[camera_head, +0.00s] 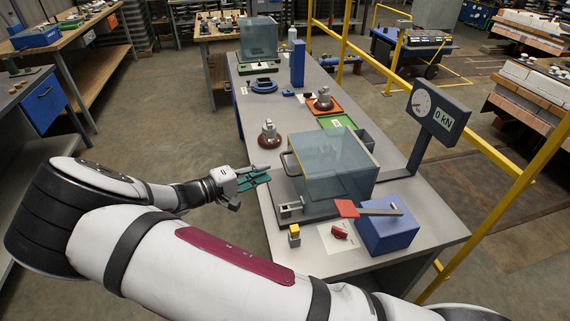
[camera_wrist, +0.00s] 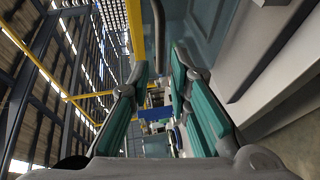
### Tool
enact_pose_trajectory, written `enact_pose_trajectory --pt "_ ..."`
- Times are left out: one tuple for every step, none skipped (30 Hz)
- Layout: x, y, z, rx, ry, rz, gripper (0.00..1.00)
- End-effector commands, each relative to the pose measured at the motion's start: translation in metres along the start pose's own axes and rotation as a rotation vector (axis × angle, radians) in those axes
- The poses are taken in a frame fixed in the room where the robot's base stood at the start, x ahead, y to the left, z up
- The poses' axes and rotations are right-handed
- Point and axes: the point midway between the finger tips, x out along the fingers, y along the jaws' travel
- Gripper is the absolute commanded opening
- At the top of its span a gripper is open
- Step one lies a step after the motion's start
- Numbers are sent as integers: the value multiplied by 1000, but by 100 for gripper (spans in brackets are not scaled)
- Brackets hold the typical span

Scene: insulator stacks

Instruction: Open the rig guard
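The rig guard (camera_head: 340,163) is a clear bluish box on a grey base on the bench, and it looks closed. Its dark handle (camera_head: 289,164) stands out on the left side. My gripper (camera_head: 262,177) is just left of the guard, close to the handle. In the wrist view my gripper (camera_wrist: 161,62) is open, with its teal finger pads apart and nothing held. A grey bar, apparently the handle (camera_wrist: 158,35), shows ahead between the fingertips. The guard's bluish panel (camera_wrist: 205,25) fills the upper right there. I cannot tell whether a finger touches the handle.
A force display (camera_head: 437,112) reading 0 kN stands right of the guard. A blue box (camera_head: 387,232) with a red-ended bar and a small yellow-topped block (camera_head: 294,235) are at the front. A brown insulator (camera_head: 269,135) stands behind my gripper. A yellow rail (camera_head: 490,155) runs along the right.

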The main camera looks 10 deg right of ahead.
Motion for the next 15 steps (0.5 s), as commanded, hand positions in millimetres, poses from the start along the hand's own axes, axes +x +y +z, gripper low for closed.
enact_pose_trajectory --pt "11 1 2 -1 -4 2 18" --pt "17 1 2 0 -4 1 18" --pt "25 1 2 0 -4 1 18" --pt "31 1 2 -1 -3 1 18" --pt "37 1 2 -2 -4 1 18" --pt "44 1 2 -1 -4 2 18" --pt "49 1 2 -1 -4 1 18" --pt "54 1 2 0 -3 0 18" --pt "60 1 2 -1 -4 1 18" --pt "64 1 2 -1 -3 1 18" --pt "68 0 1 -1 -2 0 18" --pt "73 0 1 0 -2 0 18" --pt "76 0 1 0 -2 0 18" --pt "78 0 1 0 -2 -1 18" --pt "81 0 1 1 -2 -1 18"
